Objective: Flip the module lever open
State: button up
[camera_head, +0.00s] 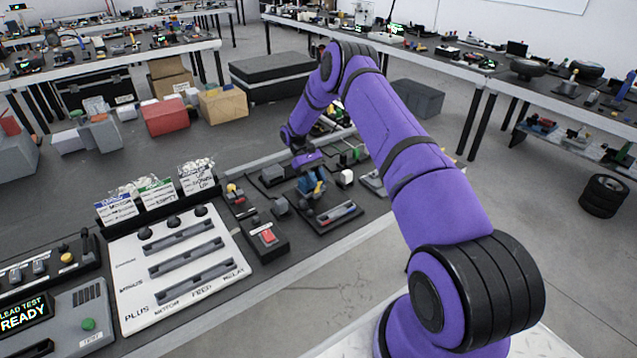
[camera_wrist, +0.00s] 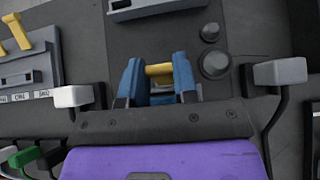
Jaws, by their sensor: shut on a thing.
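My gripper (camera_wrist: 158,80) has two blue fingers below a dark palm and a purple wrist. The fingers are shut on a short yellow bar (camera_wrist: 159,69), which spans the gap between them. What the bar is joined to is hidden under the fingers and palm, so I cannot tell how far the lever is turned. In the head view my gripper (camera_head: 312,184) is low over a dark module board (camera_head: 335,224) on the bench, and the yellow bar is too small to make out clearly.
Pale blocks on dark bent rods stand on the left (camera_wrist: 72,96) and right (camera_wrist: 280,72) of my gripper. Two round dark knobs (camera_wrist: 214,64) are close on the right. A box with a red switch (camera_head: 268,236) and a white slotted panel (camera_head: 185,268) lie to the left.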

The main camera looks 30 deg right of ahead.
jog(key=shift+w+g, duration=0.25)
jog(key=shift+g, duration=0.25)
jog(key=o, duration=0.9)
jog(key=v, duration=1)
jog(key=shift+w+r, duration=0.2)
jog(key=shift+w, duration=0.1)
